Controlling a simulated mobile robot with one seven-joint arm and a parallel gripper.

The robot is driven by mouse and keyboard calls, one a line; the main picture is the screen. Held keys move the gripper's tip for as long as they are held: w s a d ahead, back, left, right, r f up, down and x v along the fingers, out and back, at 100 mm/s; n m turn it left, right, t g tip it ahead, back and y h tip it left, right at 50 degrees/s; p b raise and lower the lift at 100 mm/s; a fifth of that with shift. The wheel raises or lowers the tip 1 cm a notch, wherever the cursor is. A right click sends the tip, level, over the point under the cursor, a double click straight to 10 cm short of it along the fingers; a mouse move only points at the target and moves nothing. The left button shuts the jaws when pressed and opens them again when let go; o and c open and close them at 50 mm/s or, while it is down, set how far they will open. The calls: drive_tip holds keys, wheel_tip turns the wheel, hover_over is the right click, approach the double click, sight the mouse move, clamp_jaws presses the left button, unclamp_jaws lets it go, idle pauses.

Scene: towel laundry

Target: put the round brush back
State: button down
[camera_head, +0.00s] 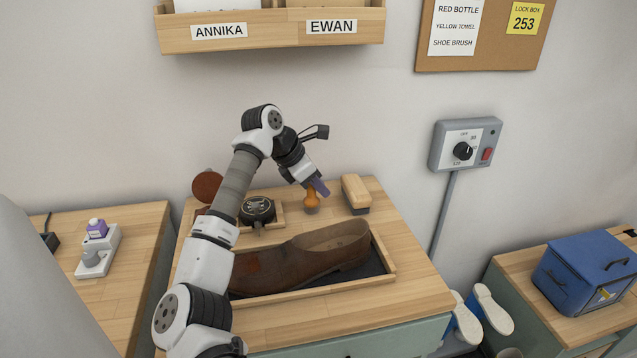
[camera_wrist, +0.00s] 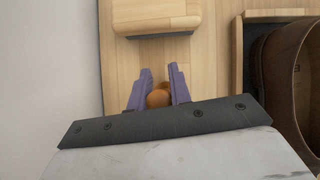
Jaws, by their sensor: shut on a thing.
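The round brush (camera_head: 311,202) shows as a small orange-brown wooden knob near the back of the middle table. My gripper (camera_head: 318,187), with purple fingers, reaches down from above and is shut on it. In the wrist view, the brown knob (camera_wrist: 158,98) sits between the two fingers of my gripper (camera_wrist: 160,80). The underside of the brush is hidden, and I cannot tell whether it touches the tabletop.
A rectangular wooden brush (camera_head: 355,192) lies just right of the gripper. A dark round tin (camera_head: 257,211) in a small wooden holder is to the left. A brown shoe (camera_head: 315,255) lies in a wooden tray (camera_head: 376,281) in front. The tabletop front right is clear.

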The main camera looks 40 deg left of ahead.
drive_tip(key=c, duration=1.3)
unclamp_jaws()
drive_tip(key=shift+f, duration=0.1)
drive_tip(key=shift+r, duration=0.25)
drive_tip(key=shift+s+a+r, duration=0.15)
drive_tip(key=shift+s+r, duration=0.05)
drive_tip(key=shift+s, duration=0.05)
drive_tip(key=b+v, duration=0.2)
drive_tip(key=v, duration=0.9)
drive_tip(key=shift+r, duration=0.15)
